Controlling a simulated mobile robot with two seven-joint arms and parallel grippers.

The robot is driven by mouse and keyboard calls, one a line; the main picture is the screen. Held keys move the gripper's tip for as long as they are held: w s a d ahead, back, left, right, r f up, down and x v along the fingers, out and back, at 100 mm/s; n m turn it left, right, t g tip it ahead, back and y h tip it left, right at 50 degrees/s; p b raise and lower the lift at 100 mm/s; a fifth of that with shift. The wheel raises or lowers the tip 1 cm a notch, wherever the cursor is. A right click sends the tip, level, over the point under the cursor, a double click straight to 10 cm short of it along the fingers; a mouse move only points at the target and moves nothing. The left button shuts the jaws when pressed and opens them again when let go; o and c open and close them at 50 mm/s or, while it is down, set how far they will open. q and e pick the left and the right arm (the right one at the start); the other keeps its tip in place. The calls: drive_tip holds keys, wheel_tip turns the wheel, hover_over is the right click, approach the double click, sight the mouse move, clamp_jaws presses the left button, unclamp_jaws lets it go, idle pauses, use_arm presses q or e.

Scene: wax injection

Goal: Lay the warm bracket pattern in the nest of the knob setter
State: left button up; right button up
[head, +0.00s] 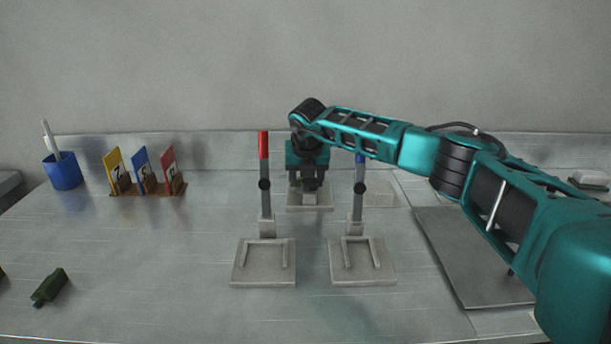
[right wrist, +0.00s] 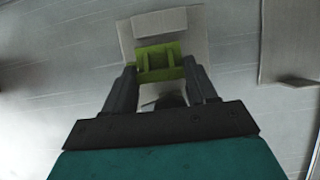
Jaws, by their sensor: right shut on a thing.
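A lime-green bracket pattern (right wrist: 172,52) is between the two fingers of my right gripper (right wrist: 161,68), which is shut on it. It is over or on a light grey plate with a raised block (right wrist: 160,22); I cannot tell if it touches. In the head view my right gripper (head: 309,190) points down at this back plate (head: 312,208), and the bracket is mostly hidden. Two lever fixtures stand in front, a red-handled one (head: 264,264) and a blue-handled one (head: 362,264), both with empty-looking plates. I cannot tell which is the knob setter. My left gripper is out of view.
A dark green piece (head: 48,287) lies at the front left. A blue cup (head: 62,171) and a rack (head: 148,192) with yellow, blue and red cards stand at the back left. A grey sheet (head: 465,262) lies at right under my arm. The left middle of the table is clear.

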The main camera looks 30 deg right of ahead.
drive_tip(key=shift+s+d+f, duration=0.3)
drive_tip(key=shift+d+f, duration=0.15)
drive_tip(key=shift+f, duration=0.1)
drive_tip(key=shift+w+d+r+p, duration=0.1)
drive_tip(key=shift+w+r+p, duration=0.05)
drive_tip(key=shift+r+p, duration=0.65)
drive_tip(key=shift+d+r, duration=0.1)
drive_tip(key=shift+r, duration=0.3)
drive_tip(key=shift+w+a, duration=0.2)
drive_tip(key=shift+a, duration=0.2)
drive_tip(key=shift+d+p, duration=0.15)
drive_tip(key=shift+p, duration=0.25)
drive_tip(key=shift+s+f, duration=0.1)
drive_tip(key=shift+f, duration=0.25)
idle(0.5)
